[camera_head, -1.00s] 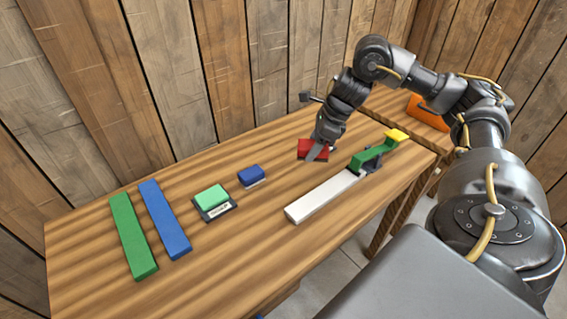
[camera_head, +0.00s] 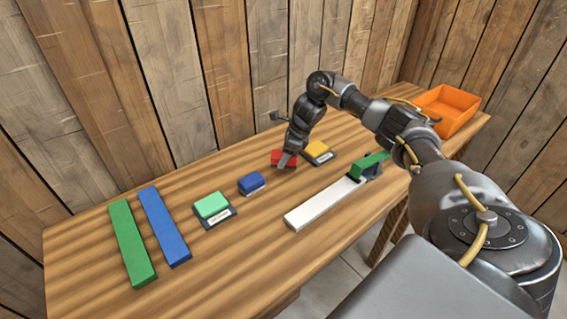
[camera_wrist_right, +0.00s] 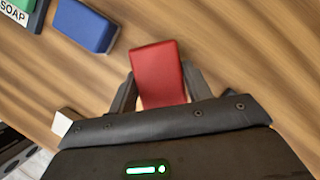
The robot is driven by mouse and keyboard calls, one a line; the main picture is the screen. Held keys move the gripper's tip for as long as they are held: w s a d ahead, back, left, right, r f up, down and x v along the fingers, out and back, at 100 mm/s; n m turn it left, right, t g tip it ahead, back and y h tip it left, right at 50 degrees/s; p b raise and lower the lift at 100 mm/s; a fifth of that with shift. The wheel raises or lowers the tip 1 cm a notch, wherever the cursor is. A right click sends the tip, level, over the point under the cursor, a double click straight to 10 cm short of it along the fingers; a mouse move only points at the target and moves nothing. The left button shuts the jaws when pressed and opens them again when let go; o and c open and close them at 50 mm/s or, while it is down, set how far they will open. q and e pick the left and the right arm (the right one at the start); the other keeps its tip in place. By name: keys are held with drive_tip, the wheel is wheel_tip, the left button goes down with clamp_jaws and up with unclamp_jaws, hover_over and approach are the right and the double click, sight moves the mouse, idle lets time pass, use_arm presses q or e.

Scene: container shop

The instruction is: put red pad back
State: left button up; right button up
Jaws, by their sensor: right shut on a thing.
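The red pad (camera_head: 281,156) is between the fingers of my right gripper (camera_head: 287,162), which is shut on it. The right wrist view shows the red pad (camera_wrist_right: 158,75) held with a finger on each side. In the head view it is low over the table or touching it; I cannot tell which. It sits between the blue pad (camera_head: 251,183) on the left and the yellow pad (camera_head: 317,149) on the right. The green pad (camera_head: 211,204) lies on a dark labelled holder further left. My left gripper is not in view.
A white bar with a green block (camera_head: 325,206) lies nearer the front edge. Long green (camera_head: 132,245) and blue (camera_head: 165,226) bars lie at the left. An orange bin (camera_head: 446,110) stands at the back right. Bare table (camera_head: 250,255) lies at the front.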

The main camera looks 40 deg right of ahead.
wheel_tip(320, 180, down, 3)
drive_tip(key=shift+w+f+p, duration=0.1)
drive_tip(key=shift+p, duration=0.45)
drive_tip(key=shift+f, duration=0.15)
drive_tip(key=o, duration=0.8)
drive_tip(key=shift+o, duration=0.7)
drive_tip(key=shift+r, duration=0.3)
drive_tip(key=v, duration=0.6)
drive_tip(key=shift+d+r+b, duration=0.15)
drive_tip(key=shift+r+b, duration=0.15)
drive_tip(key=shift+b, duration=0.05)
drive_tip(key=p+v, duration=0.1)
drive_tip(key=v, duration=0.3)
drive_tip(key=shift+r, duration=0.1)
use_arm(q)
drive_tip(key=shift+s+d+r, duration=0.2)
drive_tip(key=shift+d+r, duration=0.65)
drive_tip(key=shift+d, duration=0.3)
use_arm(e)
drive_tip(key=shift+s+d+r, duration=0.1)
drive_tip(key=shift+s+r, duration=0.2)
drive_tip(key=shift+r, duration=0.1)
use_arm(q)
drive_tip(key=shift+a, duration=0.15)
